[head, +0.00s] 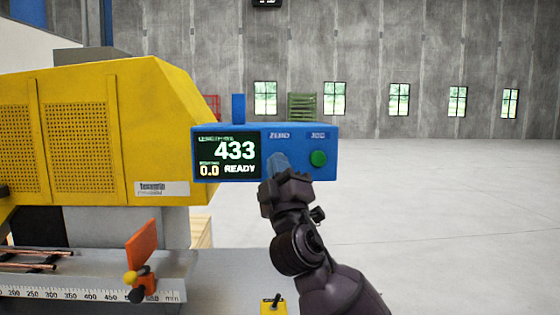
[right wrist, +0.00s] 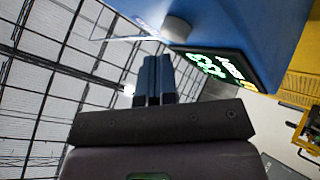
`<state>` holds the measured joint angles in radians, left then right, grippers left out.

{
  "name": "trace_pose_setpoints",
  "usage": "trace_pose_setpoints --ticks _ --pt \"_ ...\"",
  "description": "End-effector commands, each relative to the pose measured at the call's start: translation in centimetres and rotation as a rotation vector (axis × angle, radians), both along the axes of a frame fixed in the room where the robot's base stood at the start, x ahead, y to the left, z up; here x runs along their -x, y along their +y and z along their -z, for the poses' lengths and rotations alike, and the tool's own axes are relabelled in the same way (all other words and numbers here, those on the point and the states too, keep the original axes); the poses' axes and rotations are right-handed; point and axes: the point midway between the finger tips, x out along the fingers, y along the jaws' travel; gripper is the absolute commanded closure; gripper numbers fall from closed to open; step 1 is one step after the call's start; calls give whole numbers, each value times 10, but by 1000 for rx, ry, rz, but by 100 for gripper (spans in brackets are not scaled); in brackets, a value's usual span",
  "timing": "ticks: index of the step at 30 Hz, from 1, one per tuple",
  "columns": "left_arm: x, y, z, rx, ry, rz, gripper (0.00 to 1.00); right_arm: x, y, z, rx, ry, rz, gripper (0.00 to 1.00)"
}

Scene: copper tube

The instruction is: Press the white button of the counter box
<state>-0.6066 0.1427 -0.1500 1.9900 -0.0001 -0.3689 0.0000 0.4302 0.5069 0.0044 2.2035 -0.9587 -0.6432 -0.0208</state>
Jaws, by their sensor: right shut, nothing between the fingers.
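The blue counter box (head: 262,132) stands in the middle of the head view. Its screen (head: 227,156) reads 433, 0.0 and READY. The labels ZERO and JOG are on its front, with a green button (head: 318,158) under JOG. In the right wrist view, a pale round button (right wrist: 177,28) sticks out from the blue face. The shut, empty fingertips (right wrist: 157,60) lie just short of it in the picture; contact cannot be told. My left gripper is not in view.
A yellow machine (head: 110,130) stands left of the box. Below it are a ruler rail (head: 90,295), copper tubes (head: 35,262) and an orange stop (head: 142,245). A small yellow switch box (head: 273,307) is at the bottom. Open floor lies to the right.

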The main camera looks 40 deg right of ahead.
Motion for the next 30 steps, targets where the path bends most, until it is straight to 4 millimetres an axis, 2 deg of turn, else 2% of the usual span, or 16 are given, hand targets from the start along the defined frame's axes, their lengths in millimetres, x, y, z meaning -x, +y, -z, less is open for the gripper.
trace_pose_setpoints --ticks 30 --pt "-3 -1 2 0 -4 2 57 -8 -5 0 0 0 0 100"
